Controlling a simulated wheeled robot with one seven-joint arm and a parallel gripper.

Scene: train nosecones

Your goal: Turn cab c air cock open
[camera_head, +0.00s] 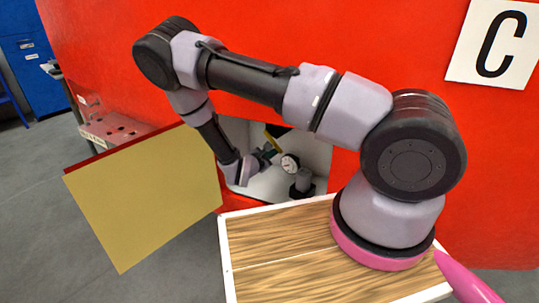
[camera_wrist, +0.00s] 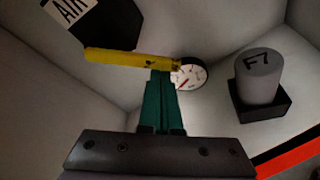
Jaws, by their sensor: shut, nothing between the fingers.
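The air cock's yellow handle (camera_wrist: 128,56) lies nearly level across the wrist view, below a black plate with a white "AIR" label (camera_wrist: 68,8). In the head view the handle (camera_head: 272,141) shows inside the open white compartment (camera_head: 318,150) of the red cab marked C (camera_head: 497,42). My gripper (camera_wrist: 162,76) has green fingers, shut together with nothing between them. Their tips are at the handle's right end and overlap it in view; I cannot tell whether they touch. The handle's pivot is not clearly seen. In the head view my gripper (camera_head: 264,153) is small and partly hidden.
A round gauge (camera_wrist: 190,77) sits just right of the fingertips. A grey cylinder on a black base (camera_wrist: 258,80) stands further right. The compartment's walls are close around my gripper. The tan door (camera_head: 145,195) hangs open at left. Grey floor (camera_head: 45,240) is clear beyond it.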

